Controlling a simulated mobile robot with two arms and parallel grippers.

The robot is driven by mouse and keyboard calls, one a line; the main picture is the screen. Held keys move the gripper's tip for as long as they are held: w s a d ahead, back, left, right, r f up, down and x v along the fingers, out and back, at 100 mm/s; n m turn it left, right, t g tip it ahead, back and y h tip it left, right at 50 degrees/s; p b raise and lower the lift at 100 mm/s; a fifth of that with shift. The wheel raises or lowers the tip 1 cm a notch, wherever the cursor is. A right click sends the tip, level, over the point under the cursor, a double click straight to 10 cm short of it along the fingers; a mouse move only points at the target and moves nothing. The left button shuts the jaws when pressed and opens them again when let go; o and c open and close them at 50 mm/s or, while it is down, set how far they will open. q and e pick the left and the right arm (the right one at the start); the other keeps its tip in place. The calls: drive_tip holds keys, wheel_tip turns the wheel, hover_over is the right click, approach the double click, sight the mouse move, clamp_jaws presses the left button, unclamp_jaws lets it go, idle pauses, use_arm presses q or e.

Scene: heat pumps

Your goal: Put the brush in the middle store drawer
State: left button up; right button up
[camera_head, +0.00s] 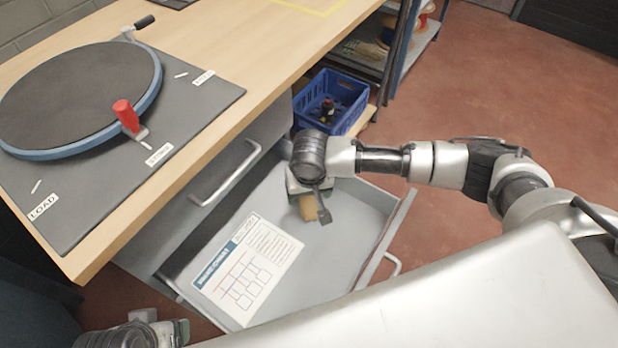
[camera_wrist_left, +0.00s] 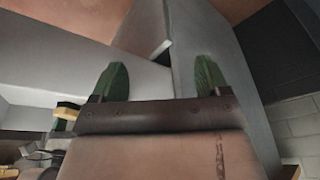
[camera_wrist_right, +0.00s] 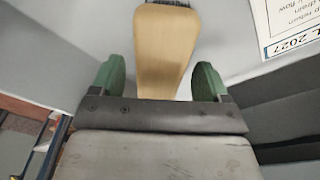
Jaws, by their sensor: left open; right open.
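The brush has a pale wooden handle (camera_head: 308,207) and is in the open grey drawer (camera_head: 330,268), near its far side. In the right wrist view the brush (camera_wrist_right: 165,50) lies between my fingers, with dark bristles at the top edge. My right gripper (camera_head: 320,205) is over the drawer and open, with small gaps beside the handle. Whether the brush touches the drawer floor is hard to tell. My left gripper (camera_wrist_left: 160,80) is open and empty; in the head view it is at the bottom left, partly cut off.
A closed drawer front with a bar handle (camera_head: 225,175) is above the open drawer. A printed sheet (camera_head: 248,268) lies in the open drawer. A blue crate (camera_head: 330,103) stands behind. The wooden bench (camera_head: 240,50) carries a round dark plate (camera_head: 80,95) with a red-handled clamp (camera_head: 126,116).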

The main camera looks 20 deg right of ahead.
sight(309, 198)
use_arm(q)
drive_tip(key=s+p+x, duration=0.2)
drive_tip(key=p+x, duration=0.1)
drive_tip(key=x, duration=0.9)
drive_tip(key=shift+s+f+g, duration=0.2)
drive_tip(key=shift+f+g, duration=0.2)
use_arm(e)
wheel_tip(309, 198, up, 11)
drive_tip(key=s, duration=0.1)
drive_tip(key=shift+s, duration=0.15)
use_arm(q)
drive_tip(key=shift+d, duration=0.1)
use_arm(e)
drive_tip(key=shift+r, duration=0.1)
